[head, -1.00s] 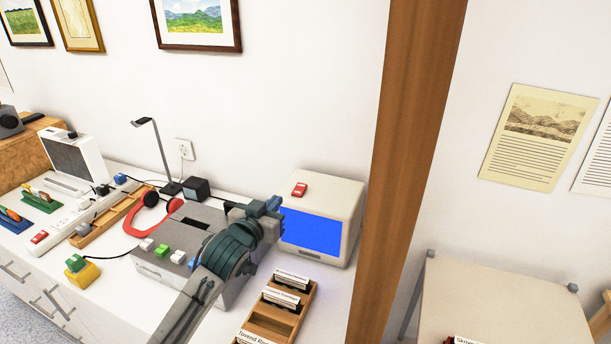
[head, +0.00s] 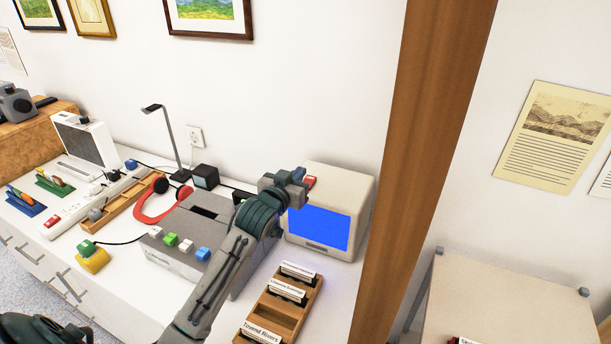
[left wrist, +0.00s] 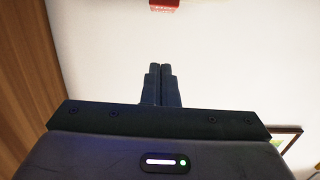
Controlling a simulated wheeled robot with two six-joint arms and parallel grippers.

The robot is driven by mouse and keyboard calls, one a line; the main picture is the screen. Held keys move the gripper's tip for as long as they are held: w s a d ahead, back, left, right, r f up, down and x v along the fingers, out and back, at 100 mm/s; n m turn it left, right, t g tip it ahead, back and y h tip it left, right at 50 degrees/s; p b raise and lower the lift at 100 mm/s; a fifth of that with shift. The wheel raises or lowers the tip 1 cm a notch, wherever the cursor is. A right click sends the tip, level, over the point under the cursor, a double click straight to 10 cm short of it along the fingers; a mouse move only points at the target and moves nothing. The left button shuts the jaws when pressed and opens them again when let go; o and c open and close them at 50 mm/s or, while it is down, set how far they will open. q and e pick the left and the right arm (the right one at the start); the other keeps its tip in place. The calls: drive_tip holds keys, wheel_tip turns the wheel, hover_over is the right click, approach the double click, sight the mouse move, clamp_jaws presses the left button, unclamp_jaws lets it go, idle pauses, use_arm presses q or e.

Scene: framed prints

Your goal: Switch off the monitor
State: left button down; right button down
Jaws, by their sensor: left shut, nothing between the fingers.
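The monitor (head: 356,193) is a cream box on the white counter, with its screen (head: 319,229) lit blue. A red switch (head: 311,181) sits on its top, partly hidden behind my left gripper in the head view. My left gripper (head: 300,176) is shut and empty, at the monitor's upper left edge, close to the switch. I cannot tell whether it touches. In the left wrist view the shut fingers (left wrist: 160,72) point toward the red switch (left wrist: 163,5), which is cut by the top edge, with a gap in the picture between them. My right gripper is not in view.
A grey box with coloured buttons (head: 185,245) stands left of the monitor, under my left arm. A wooden card rack (head: 272,318) lies in front. Red headphones (head: 150,211) and a lamp-like stand (head: 172,135) are further left. A wooden post (head: 420,150) rises just right of the monitor.

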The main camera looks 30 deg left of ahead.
sight(306, 179)
use_arm(q)
drive_tip(key=w, duration=0.4)
drive_tip(key=shift+a+p, duration=0.1)
drive_tip(key=shift+p, duration=0.3)
drive_tip(key=f, duration=0.2)
drive_tip(key=shift+w+f+p, duration=0.3)
drive_tip(key=shift+f, duration=0.9)
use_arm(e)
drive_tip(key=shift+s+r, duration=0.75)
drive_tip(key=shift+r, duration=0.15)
